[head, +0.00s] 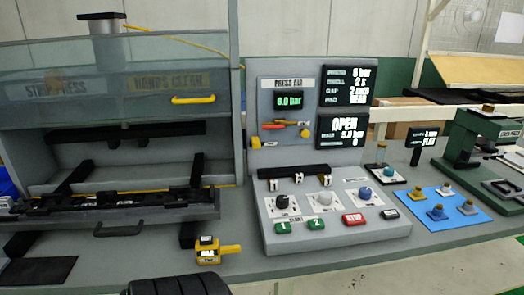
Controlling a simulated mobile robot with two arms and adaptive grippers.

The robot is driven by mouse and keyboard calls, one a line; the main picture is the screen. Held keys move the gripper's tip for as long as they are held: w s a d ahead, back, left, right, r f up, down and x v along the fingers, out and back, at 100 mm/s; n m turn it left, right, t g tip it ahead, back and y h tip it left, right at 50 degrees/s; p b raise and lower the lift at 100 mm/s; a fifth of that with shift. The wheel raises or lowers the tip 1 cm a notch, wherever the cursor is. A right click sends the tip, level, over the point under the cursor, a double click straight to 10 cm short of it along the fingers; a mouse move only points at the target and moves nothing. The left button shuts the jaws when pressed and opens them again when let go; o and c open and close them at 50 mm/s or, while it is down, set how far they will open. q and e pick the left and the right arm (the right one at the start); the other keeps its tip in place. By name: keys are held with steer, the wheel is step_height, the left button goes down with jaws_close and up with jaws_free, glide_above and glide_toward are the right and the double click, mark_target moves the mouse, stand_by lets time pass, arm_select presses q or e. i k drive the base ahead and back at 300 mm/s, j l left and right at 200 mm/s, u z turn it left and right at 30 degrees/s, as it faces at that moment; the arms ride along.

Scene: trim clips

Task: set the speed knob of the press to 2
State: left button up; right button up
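The press (120,120) stands at the left, with a clear guard across its upper front and a dark tool in its open bay. Its grey control panel (270,235) is right of the bay. Three knobs sit in a row on white dials: a black knob (283,202), a pale grey knob (325,198) and a blue knob (365,194). Their labels and pointer settings are too small to read, so I cannot tell which is the speed knob.
Below the knobs are green buttons (284,227) marked 1 and 2, and a red stop button (354,219). A yellow device (208,252) lies on the bench left of the panel. A blue mat (443,205) with several small parts lies to the right.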

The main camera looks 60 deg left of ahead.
mark_target(365, 192)
steer(key=u, duration=1.7)
steer(key=i+j, duration=0.15)
steer(key=j, duration=0.25)
